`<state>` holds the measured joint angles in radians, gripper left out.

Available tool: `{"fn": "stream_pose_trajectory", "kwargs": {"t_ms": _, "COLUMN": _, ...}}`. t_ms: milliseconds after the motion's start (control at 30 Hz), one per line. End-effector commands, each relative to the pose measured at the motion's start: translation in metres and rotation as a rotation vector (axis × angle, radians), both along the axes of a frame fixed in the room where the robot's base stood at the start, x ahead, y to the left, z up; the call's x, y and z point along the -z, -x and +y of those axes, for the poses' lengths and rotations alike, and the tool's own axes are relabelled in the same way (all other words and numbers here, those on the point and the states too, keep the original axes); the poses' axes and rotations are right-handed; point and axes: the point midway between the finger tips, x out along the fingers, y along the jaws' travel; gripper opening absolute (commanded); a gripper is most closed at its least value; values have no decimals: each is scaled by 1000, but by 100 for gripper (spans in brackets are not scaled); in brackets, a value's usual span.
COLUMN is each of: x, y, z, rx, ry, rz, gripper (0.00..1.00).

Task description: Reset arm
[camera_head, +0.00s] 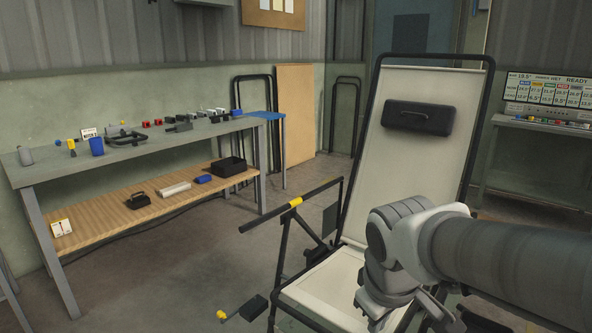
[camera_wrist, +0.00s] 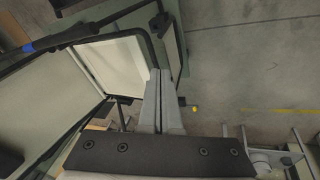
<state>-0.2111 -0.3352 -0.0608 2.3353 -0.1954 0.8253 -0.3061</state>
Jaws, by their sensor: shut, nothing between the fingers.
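My arm reaches in from the right in the head view, over the seat of the folding lounger (camera_head: 405,165). The lounger has a black tube frame, a pale backrest raised upright and a black headrest pad (camera_head: 418,117). In the wrist view, my gripper (camera_wrist: 160,75) is shut and empty, its two grey fingers together. The pale lounger seat (camera_wrist: 118,62) lies to the left of and below the fingers. In the head view the fingertips are hidden behind my own wrist and the picture's lower edge.
A workbench (camera_head: 40,172) with tools, a blue cup (camera_head: 97,146) and a lower wooden shelf stands at the left. A black bar with a yellow band (camera_head: 296,202) sticks out left of the lounger. A bench with a display (camera_head: 548,90) is at the right. Floor between workbench and lounger is mostly clear.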

Motion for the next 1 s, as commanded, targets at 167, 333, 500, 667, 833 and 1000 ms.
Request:
{"fn": "stream_pose_trajectory", "kwargs": {"t_ms": 167, "x": -21, "y": 40, "z": -12, "rx": 236, "ry": -135, "rz": -82, "gripper": 0}}
{"fn": "stream_pose_trajectory", "kwargs": {"t_ms": 333, "x": -30, "y": 69, "z": -15, "rx": 410, "ry": -242, "rz": -142, "gripper": 0}}
{"fn": "stream_pose_trajectory", "kwargs": {"t_ms": 500, "x": -56, "y": 84, "z": -15, "rx": 510, "ry": -304, "rz": -172, "gripper": 0}}
{"fn": "stream_pose_trajectory", "kwargs": {"t_ms": 667, "x": -90, "y": 84, "z": -15, "rx": 505, "ry": -301, "rz": -170, "gripper": 0}}
{"fn": "stream_pose_trajectory", "kwargs": {"t_ms": 833, "x": -134, "y": 84, "z": -15, "rx": 503, "ry": -301, "rz": -170, "gripper": 0}}
{"fn": "stream_pose_trajectory", "kwargs": {"t_ms": 1000, "x": -180, "y": 84, "z": -15, "rx": 502, "ry": -300, "rz": -170, "gripper": 0}}
